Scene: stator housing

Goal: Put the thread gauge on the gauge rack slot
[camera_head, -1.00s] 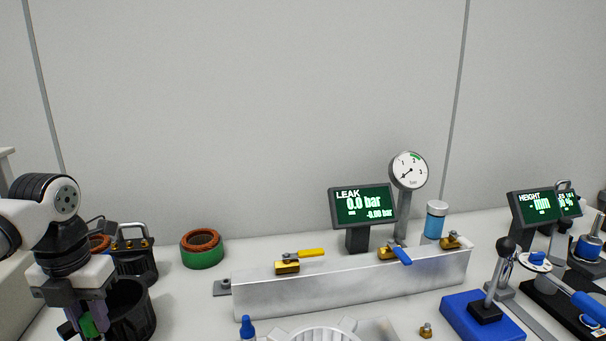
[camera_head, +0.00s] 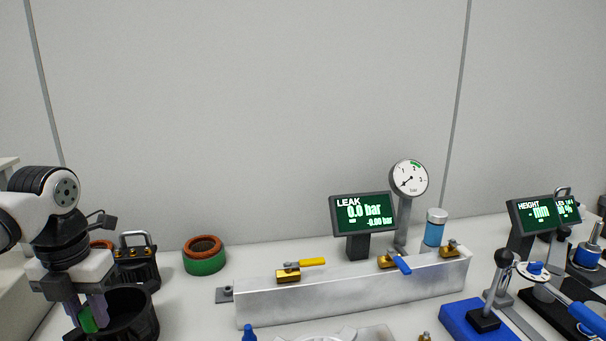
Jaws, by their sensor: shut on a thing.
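My gripper (camera_head: 90,312) is at the lower left, pointing down, beside and in front of the black tub. It is shut on a green piece (camera_head: 88,319) that shows between its fingers. I take this to be the thread gauge; most of it is hidden by the fingers. I cannot tell whether its lower end is clear of the tub. I cannot make out the gauge rack slot in this view.
The black tub (camera_head: 134,322) stands right beside the gripper, with a black handled device (camera_head: 137,263) behind it. A copper and green ring (camera_head: 205,262) stands to the right. A long metal block with valves (camera_head: 350,293) fills the middle. A blue-based lever stand (camera_head: 470,322) is at right.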

